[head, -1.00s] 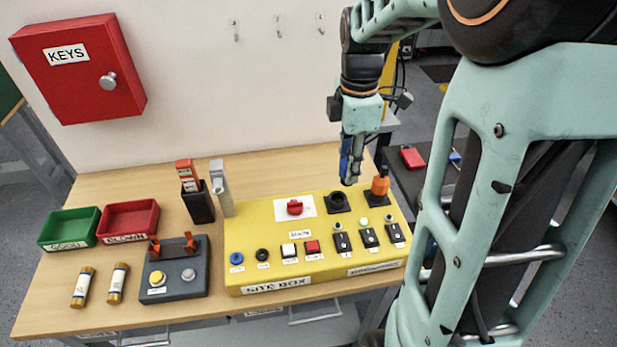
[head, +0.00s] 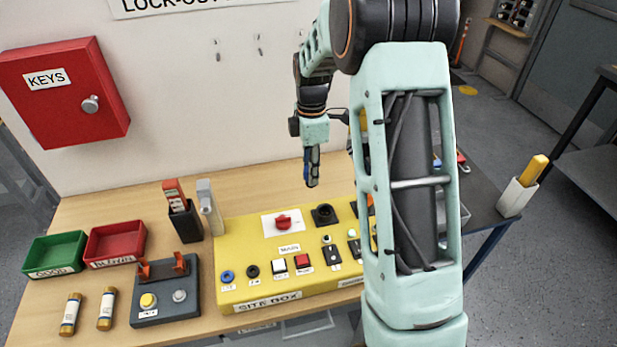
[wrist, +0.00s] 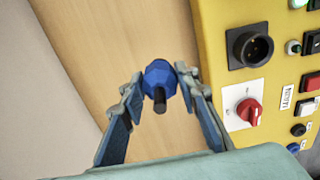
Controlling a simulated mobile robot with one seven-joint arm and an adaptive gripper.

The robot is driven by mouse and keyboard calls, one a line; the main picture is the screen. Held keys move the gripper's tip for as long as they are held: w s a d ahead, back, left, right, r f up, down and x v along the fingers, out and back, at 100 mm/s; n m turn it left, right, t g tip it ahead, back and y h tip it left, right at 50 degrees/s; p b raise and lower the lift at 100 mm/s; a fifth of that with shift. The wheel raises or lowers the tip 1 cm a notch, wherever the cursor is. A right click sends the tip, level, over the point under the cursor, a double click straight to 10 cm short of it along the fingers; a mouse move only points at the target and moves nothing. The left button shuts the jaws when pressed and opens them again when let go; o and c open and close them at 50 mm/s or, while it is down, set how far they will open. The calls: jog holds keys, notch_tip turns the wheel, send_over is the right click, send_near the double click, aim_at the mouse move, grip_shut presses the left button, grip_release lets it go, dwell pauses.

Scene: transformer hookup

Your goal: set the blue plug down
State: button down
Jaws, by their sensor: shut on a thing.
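The blue plug (wrist: 160,78) is held between the two fingertips of my gripper (wrist: 158,84) in the wrist view, its dark end toward the camera. Under it in that view is the bare wooden bench top (wrist: 150,30), beside the yellow site box (wrist: 215,60). In the head view my gripper (head: 312,170) points down above the back of the site box (head: 240,240). I cannot make the plug out from the fingers there. The round black socket (head: 323,214) on the box is empty; it also shows in the wrist view (wrist: 251,46).
A red rotary switch (head: 283,223) stands on the box left of the socket. A dark holder (head: 186,222) with a red-and-white item stands at the box's left. Red (head: 115,243) and green (head: 55,256) trays sit further left. The wall is close behind the bench.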

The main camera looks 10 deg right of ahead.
jog(key=shift+w+a+f, duration=0.2)
jog(key=shift+w+f, duration=0.55)
jog(key=shift+f, duration=1.6)
jog(key=shift+f, duration=0.1)
jog(key=shift+f, duration=0.15)
jog(key=c, duration=1.5)
grip_release()
notch_tip(320, 180, up, 12)
jog(key=shift+r, duration=0.25)
